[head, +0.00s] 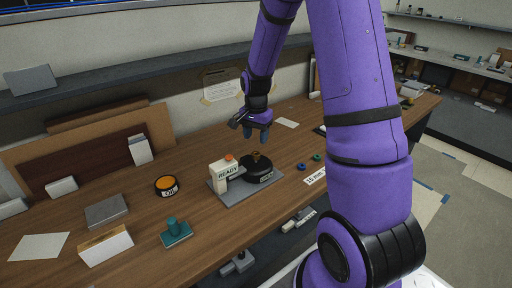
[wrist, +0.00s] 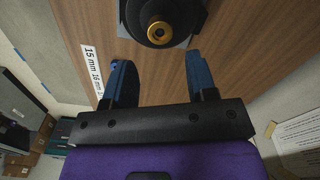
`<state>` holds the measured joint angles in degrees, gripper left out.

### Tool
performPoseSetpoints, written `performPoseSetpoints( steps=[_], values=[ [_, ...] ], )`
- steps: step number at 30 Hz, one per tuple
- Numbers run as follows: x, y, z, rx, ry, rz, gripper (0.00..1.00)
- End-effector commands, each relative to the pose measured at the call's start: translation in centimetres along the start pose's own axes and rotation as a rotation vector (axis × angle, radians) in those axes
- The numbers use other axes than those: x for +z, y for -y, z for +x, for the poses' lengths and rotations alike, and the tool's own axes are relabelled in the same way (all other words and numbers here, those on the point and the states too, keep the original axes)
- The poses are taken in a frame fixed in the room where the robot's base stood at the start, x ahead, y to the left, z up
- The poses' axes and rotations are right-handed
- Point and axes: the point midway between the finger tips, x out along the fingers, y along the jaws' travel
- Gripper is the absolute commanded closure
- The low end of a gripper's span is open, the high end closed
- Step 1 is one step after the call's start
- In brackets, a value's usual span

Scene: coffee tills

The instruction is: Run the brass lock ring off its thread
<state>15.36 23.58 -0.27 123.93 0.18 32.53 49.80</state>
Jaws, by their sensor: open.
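The brass lock ring (wrist: 160,33) shows in the wrist view as a gold ring with a dark centre, on top of a black round body (wrist: 186,12). In the head view the brass ring (head: 256,155) is small, on top of the black device (head: 259,168), which stands on a grey base plate (head: 228,198). My gripper (wrist: 161,72) is open and empty, its blue fingers apart. The ring lies beyond the fingertips, roughly centred between them in the wrist view. In the head view my gripper (head: 258,138) hangs above and behind the device. Whether the ring is threaded on is too small to tell.
A white READY block (head: 223,174) with an orange button stands left of the device. An orange-topped OIL tin (head: 167,186), a teal stamp-like piece (head: 175,231) and a label strip (head: 316,177) lie around. Small blue and green rings (head: 302,167) sit to the right.

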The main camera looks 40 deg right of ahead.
Motion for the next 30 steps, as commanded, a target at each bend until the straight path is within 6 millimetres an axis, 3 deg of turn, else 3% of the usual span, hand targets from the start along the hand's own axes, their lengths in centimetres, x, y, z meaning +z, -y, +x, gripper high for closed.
performPoseSetpoints(
  steps=[15, 16, 21, 27, 30],
  values=[
    [0.1, -0.1, 6.8, 0.002, 0.002, -0.001, 0.48],
    [0.0, 0.0, 6.9, 0.001, 0.001, 0.0, 0.5],
    [0.0, 0.0, 6.7, -0.001, 0.0, -0.001, 0.89],
    [0.0, 0.0, 6.7, -0.001, 0.0, -0.013, 0.91],
    [0.0, -0.1, 6.6, -0.001, 0.0, -0.137, 0.91]
  ],
)
